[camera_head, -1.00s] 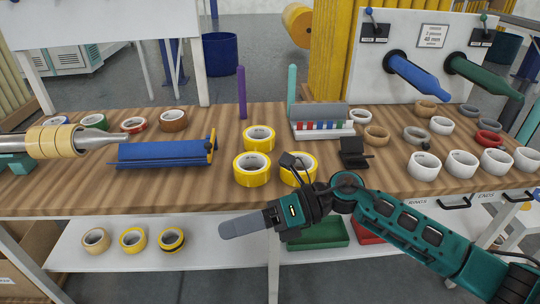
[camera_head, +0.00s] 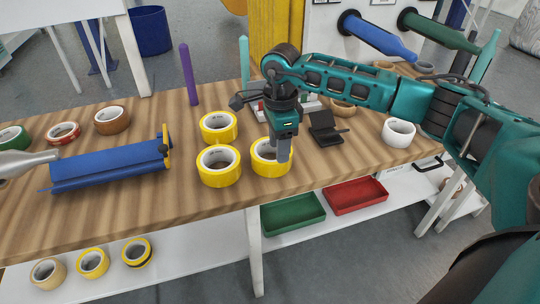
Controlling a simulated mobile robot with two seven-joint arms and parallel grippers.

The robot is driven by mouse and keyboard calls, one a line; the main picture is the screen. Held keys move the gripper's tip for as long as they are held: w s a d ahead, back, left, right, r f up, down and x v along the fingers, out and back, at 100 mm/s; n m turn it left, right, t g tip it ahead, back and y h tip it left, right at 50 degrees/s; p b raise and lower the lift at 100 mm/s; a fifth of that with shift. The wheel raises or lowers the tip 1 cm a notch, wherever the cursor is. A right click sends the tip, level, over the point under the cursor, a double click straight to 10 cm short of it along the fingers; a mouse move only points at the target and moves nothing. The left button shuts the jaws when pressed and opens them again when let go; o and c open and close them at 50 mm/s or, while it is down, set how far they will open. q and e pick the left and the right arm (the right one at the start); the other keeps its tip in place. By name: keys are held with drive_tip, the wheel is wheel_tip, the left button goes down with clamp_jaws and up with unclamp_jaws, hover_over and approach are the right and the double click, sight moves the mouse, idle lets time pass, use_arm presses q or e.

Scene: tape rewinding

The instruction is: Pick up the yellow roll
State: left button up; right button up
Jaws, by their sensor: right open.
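Three yellow rolls stand together on the wooden bench: one at the back (camera_head: 219,127), one at front left (camera_head: 219,167) and one at front right (camera_head: 262,160). Each shows a pale core and a yellow outer face. My right gripper (camera_head: 283,155) points down at the front-right roll, its fingers over the right part of that roll. The fingers overlap in this view, and I cannot tell whether they touch the roll. The gripper is open, and the roll rests on the bench.
A blue trough (camera_head: 108,171) lies left of the rolls. A purple post (camera_head: 189,76) and a teal post (camera_head: 245,66) rise behind. A black stand (camera_head: 325,128) is close right of my gripper. A white roll (camera_head: 398,133) stands further right. Trays and more rolls sit on the lower shelf.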

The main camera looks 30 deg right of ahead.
sight(276, 175)
drive_tip(key=shift+w+a+f, duration=0.1)
drive_tip(key=shift+f, duration=1.7)
drive_tip(key=shift+w+a+f, duration=0.1)
drive_tip(key=shift+f, duration=1.65)
drive_tip(key=shift+c, duration=0.5)
clamp_jaws()
drive_tip(key=shift+r, duration=0.1)
